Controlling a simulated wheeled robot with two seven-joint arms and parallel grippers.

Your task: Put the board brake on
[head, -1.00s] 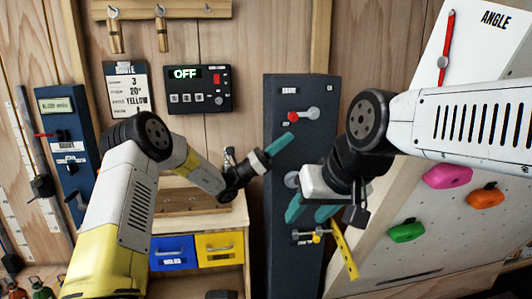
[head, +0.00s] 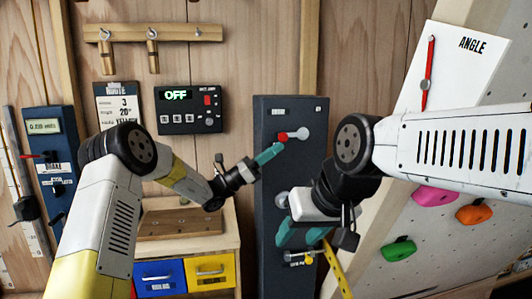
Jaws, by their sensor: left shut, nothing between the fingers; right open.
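A dark upright post (head: 270,190) stands in the middle, with a small lever (head: 292,135) near its top. The lever lies nearly level, its red end to the left and its pale round end to the right. My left gripper (head: 270,152) is shut and empty, its teal fingertips just below the red end; I cannot tell whether they touch it. My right gripper (head: 302,236) is open in front of the lower post, its teal fingers pointing down-left. It partly hides the post's lower fittings and a grey knob (head: 283,199). The tilted climbing board (head: 440,240) is at right.
A yellow perforated strip (head: 337,270) hangs just below my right gripper. A control box (head: 190,109) reading OFF is on the wall. A blue panel (head: 45,135) with a red lever is at far left. A wooden unit with blue (head: 160,278) and yellow (head: 210,271) drawers stands below.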

